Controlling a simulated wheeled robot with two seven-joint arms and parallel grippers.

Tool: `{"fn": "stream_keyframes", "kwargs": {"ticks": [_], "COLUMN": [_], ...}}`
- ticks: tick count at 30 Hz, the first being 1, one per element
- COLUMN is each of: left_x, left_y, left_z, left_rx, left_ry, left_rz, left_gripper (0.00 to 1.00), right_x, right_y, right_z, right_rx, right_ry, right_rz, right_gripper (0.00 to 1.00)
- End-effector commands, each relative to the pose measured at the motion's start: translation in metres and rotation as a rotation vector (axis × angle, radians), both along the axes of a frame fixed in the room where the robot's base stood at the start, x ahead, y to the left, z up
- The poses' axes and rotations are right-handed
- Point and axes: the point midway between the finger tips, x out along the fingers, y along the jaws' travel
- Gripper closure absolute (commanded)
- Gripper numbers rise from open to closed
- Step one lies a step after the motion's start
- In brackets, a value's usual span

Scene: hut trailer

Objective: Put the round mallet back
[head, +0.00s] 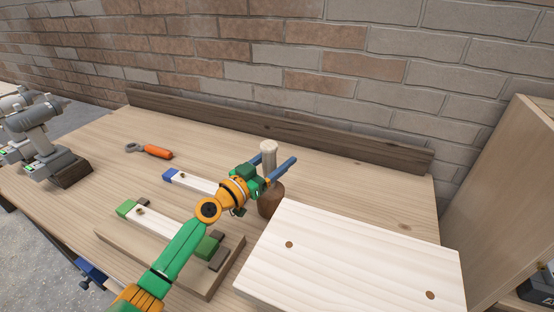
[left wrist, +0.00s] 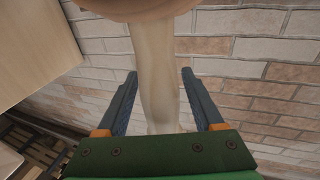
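The round mallet (head: 271,201) stands upright on the workbench, its brown head down and its pale handle pointing up. My left gripper (head: 276,159) is at the handle, with one blue finger on each side of it. In the left wrist view the handle (left wrist: 156,85) runs between the fingers of my left gripper (left wrist: 159,75), with gaps visible beside it, so the gripper is open. The mallet's head (left wrist: 135,8) shows at the top edge of that view. My right gripper is not in view.
A pale board (head: 355,262) lies right in front of the mallet. A clamp with blue ends (head: 195,182), a green-ended clamp (head: 155,222) and an orange-handled tool (head: 157,152) lie to the left. Grey power tools (head: 35,125) stand far left. A dark beam (head: 300,132) runs along the back.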

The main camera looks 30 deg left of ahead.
Motion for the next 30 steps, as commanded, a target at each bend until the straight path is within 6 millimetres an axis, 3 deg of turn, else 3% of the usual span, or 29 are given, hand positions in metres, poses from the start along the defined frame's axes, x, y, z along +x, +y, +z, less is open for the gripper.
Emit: {"fn": "stream_keyframes", "kwargs": {"ticks": [9,21,30], "left_x": [0.0,-0.063,-0.073], "left_y": [0.0,0.017,0.019], "left_z": [0.005,-0.007,-0.004], "left_rx": [0.001,0.002,0.001], "left_ry": [0.0,0.0,-0.001], "left_rz": [0.0,0.0,-0.001], "left_gripper": [0.31,0.31,0.31], "right_x": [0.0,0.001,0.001], "right_y": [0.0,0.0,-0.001], "right_z": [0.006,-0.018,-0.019], "right_rx": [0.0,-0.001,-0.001], "right_ry": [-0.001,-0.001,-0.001], "right_rz": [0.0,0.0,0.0], "right_gripper": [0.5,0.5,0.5]}}
